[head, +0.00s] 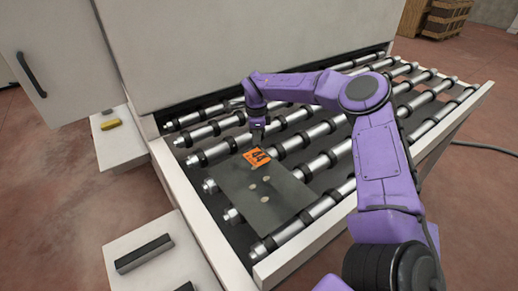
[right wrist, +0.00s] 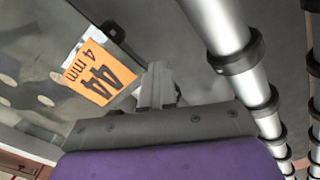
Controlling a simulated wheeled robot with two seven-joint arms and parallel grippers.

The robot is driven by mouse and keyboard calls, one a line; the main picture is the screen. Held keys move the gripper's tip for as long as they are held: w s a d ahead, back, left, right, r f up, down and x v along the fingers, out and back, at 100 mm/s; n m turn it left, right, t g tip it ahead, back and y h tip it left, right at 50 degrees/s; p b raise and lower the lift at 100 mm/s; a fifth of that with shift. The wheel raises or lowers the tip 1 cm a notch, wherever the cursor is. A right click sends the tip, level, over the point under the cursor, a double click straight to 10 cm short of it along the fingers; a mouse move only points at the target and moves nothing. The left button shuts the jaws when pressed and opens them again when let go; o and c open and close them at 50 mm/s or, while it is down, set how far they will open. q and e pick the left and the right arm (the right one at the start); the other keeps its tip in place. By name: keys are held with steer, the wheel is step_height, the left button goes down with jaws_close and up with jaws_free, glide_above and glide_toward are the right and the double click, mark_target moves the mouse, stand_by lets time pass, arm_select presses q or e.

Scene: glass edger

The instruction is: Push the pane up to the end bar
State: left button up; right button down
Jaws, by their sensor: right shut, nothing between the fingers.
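My right gripper (head: 258,138) is shut and empty, pointing down just beyond the pane's labelled far edge. In the right wrist view, the gripper's fingers (right wrist: 156,86) are beside the label (right wrist: 97,72) and the pane (right wrist: 35,50); whether they touch the pane is unclear. I cannot pick out the end bar with certainty. My left gripper is out of view.
Rollers with black rings (head: 335,157) run across the slanting white-framed bed, bare to the right of the pane. The white machine housing (head: 240,50) stands behind. A shelf with a yellow block (head: 110,124) and another with a dark bar (head: 144,254) are at the left.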

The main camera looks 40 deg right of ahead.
steer(key=shift+s+a, duration=0.15)
steer(key=shift+s, duration=0.4)
steer(key=shift+w, duration=0.95)
step_height(320, 180, up, 8)
steer(key=p, duration=0.6)
steer(key=shift+p, duration=0.3)
stand_by(0.4)
